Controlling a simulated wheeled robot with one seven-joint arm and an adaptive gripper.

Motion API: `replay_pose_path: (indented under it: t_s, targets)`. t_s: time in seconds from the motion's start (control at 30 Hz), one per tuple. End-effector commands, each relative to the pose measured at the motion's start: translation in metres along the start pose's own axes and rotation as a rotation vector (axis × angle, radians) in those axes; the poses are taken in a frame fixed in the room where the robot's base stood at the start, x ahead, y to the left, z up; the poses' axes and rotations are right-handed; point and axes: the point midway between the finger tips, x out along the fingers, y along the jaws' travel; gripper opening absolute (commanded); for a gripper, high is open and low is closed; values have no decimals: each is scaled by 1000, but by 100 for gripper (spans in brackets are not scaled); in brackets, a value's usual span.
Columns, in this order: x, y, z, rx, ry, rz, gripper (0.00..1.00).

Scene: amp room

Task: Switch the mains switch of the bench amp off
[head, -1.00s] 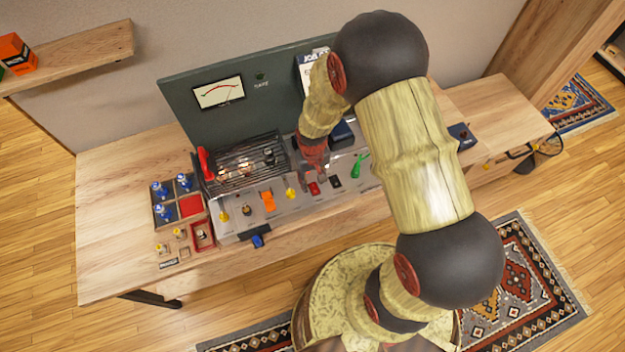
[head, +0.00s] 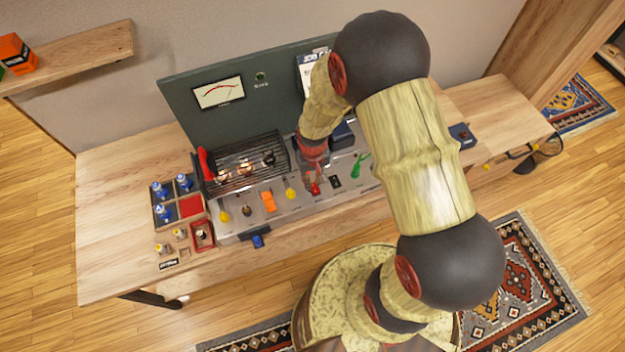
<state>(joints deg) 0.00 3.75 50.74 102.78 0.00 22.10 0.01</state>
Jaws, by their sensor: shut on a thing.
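The bench amp (head: 262,222) stands on the wooden bench, with a row of controls along its sloping front panel. A small red switch (head: 315,189) sits in this row, left of a black switch (head: 336,182). I cannot read a label that says which one is the mains switch. My gripper (head: 313,182) points down at the red switch and is shut on it. The fingers partly hide the switch, so its position cannot be told. Tubes (head: 246,169) glow behind the wire cage on the amp.
An orange switch (head: 268,201), yellow knobs (head: 290,193) and a green lever (head: 360,164) are close by on the panel. A tray of blue-topped parts (head: 160,212) stands at left. A panel with a meter (head: 218,92) rises behind. The bench's left end is clear.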

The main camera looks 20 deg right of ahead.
Motion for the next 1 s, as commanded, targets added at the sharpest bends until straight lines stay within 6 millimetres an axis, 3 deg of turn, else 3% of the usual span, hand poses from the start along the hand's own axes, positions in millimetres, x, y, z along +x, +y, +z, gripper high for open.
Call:
replay_pose_path:
  t_s: [0.4,0.83,0.87,1.0]
  targets:
    - [-1,0,7,0,216,0,0]
    - [-2,0,8,0,248,0,0]
    - [-2,0,8,0,247,0,19]
    - [-3,0,8,0,247,0,27]
